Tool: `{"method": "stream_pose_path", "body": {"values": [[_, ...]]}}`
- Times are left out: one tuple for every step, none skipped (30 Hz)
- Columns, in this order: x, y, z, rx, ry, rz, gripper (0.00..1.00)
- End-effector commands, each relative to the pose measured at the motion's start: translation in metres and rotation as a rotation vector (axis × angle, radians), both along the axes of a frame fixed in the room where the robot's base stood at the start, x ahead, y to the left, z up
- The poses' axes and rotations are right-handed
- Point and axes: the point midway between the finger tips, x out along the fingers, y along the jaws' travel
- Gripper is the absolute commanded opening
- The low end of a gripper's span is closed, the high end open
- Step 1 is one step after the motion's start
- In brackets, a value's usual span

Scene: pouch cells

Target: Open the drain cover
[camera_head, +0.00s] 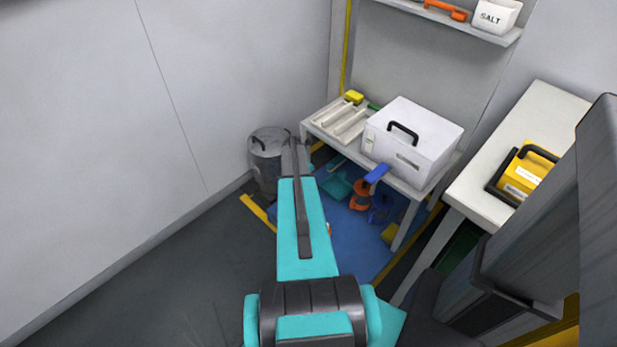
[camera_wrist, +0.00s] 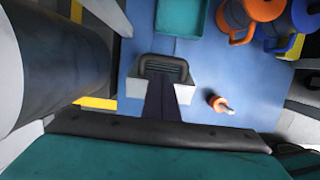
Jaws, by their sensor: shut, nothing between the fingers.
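I cannot pick out a drain cover with certainty in either view. My gripper (camera_wrist: 161,84) is shut and empty in the wrist view, above the blue floor area (camera_wrist: 120,60). Pale blocks flank a dark ribbed piece at its end. In the head view my teal arm reaches away from me, and the gripper end overlaps the floor between the grey bin and the low bench. My arm hides part of the floor there.
A grey bin (camera_head: 266,146) stands at the left wall, close to my gripper. A bench with a white box (camera_head: 412,140) is right of it. Orange (camera_wrist: 258,9) and blue containers and a teal tray (camera_wrist: 180,18) sit below. A small orange-ended item (camera_wrist: 217,103) lies nearby.

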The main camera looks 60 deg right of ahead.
Motion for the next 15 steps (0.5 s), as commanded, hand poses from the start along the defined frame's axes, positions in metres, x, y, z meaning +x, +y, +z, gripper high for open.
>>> {"method": "stream_pose_path", "body": {"values": [[0.000, 0.008, 0.008, 0.000, 0.000, 0.001, 0.00], [0.000, 0.009, 0.011, -0.001, 0.000, 0.000, 0.00], [0.000, 0.009, 0.018, -0.001, -0.001, -0.002, 0.00], [0.000, 0.009, 0.022, -0.001, -0.001, -0.002, 0.00], [0.000, 0.010, 0.027, -0.001, -0.001, -0.002, 0.00], [0.000, 0.011, 0.033, -0.001, -0.001, -0.002, 0.00], [0.001, 0.012, 0.038, -0.001, -0.001, -0.002, 0.00], [0.001, 0.013, 0.043, -0.001, -0.001, -0.002, 0.00], [0.001, 0.014, 0.050, -0.001, -0.001, -0.002, 0.00], [0.002, 0.015, 0.054, -0.001, -0.001, -0.002, 0.00], [0.002, 0.016, 0.059, -0.001, -0.001, -0.002, 0.00], [0.002, 0.017, 0.065, -0.001, -0.001, -0.002, 0.00], [0.003, 0.018, 0.070, -0.001, -0.001, -0.002, 0.00], [0.003, 0.018, 0.074, -0.001, -0.001, -0.002, 0.00], [0.003, 0.020, 0.080, -0.001, -0.001, -0.002, 0.00]]}}
